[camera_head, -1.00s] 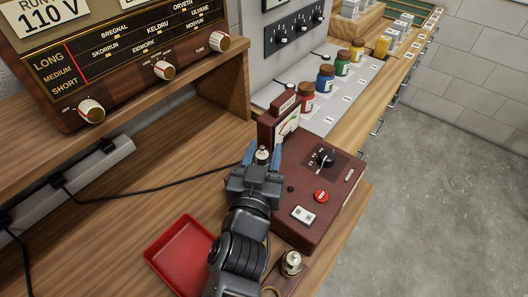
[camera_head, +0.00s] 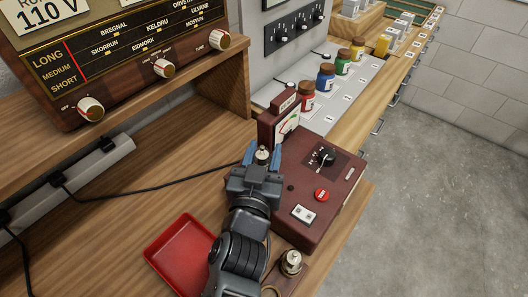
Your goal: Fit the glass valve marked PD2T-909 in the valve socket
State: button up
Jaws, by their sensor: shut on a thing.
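My gripper (camera_head: 263,158) is shut on a small glass valve (camera_head: 263,154) with a pale, silvery top. Both are at the left edge of the dark red instrument box (camera_head: 330,205). The valve's lower part is hidden by my gripper, and no marking on it can be read. A valve socket is not plainly visible; I cannot tell whether the valve is above one or in one. The box has a meter (camera_head: 287,126), a black knob (camera_head: 325,157) and a red button (camera_head: 321,195).
A red tray (camera_head: 158,246) lies empty-looking left of my arm. A brass and glass piece (camera_head: 291,262) stands on a small wooden base at the front. A radio (camera_head: 120,60) sits on the shelf at left. Colored jars (camera_head: 326,78) line the back. A black cable crosses the bench.

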jog(key=shift+f+b, duration=0.3)
jog(key=shift+f, duration=0.2)
jog(key=o, duration=0.8)
jog(key=shift+c, duration=0.2)
jog(key=shift+s, duration=0.1)
jog(key=s+a, duration=0.2)
jog(key=s, duration=0.8)
jog(key=shift+s+p, duration=0.3)
jog(key=shift+p, duration=0.15)
jog(key=shift+s+a, duration=0.1)
jog(key=shift+a, duration=0.1)
